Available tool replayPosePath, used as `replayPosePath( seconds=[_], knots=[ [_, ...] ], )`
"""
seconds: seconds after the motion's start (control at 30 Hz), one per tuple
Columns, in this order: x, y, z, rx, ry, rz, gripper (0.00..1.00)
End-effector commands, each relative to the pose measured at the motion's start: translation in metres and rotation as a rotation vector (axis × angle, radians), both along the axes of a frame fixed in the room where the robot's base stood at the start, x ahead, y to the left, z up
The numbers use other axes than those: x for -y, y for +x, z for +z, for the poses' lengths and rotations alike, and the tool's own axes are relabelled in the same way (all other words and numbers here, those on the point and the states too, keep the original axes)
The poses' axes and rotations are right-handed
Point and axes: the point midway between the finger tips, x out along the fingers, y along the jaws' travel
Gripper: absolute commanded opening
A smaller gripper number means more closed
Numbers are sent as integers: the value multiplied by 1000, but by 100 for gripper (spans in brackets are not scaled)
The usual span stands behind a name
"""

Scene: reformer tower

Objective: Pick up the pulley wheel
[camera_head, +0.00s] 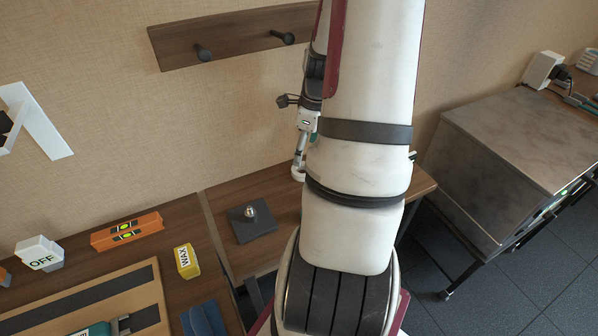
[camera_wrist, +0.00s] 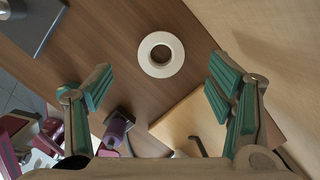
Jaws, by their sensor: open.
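The pulley wheel (camera_wrist: 148,67) is a white ring with a dark round centre. In the wrist view it lies on the brown wooden table (camera_wrist: 140,20), above the middle of the picture. My gripper (camera_wrist: 160,82) is open, with its teal-padded fingers spread wide to the left and right. Nothing is between the pads, and the wheel shows beyond and between the fingertips, apart from them. In the head view my arm hides most of the gripper, and I cannot clearly make out the wheel there.
A dark grey plate with a shiny knob (camera_head: 254,222) sits on the table. A yellow WAX block (camera_head: 187,261), an orange level (camera_head: 127,231) and an OFF block (camera_head: 40,254) stand at the left. A metal cabinet (camera_head: 520,135) is at the right. The wall is close behind.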

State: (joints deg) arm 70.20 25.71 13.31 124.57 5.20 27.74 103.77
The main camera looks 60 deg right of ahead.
Motion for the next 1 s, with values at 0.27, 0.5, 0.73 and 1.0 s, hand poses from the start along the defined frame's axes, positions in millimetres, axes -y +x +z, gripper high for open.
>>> replayPosePath(
  seconds=[0.27,0.5,0.73,1.0],
  knots=[
    [-1,3,-23,0,1,1,75],
    [0,-1,-56,0,4,1,75],
    [0,3,-73,0,0,2,75],
    [0,3,-73,0,-1,2,61]
  ],
)
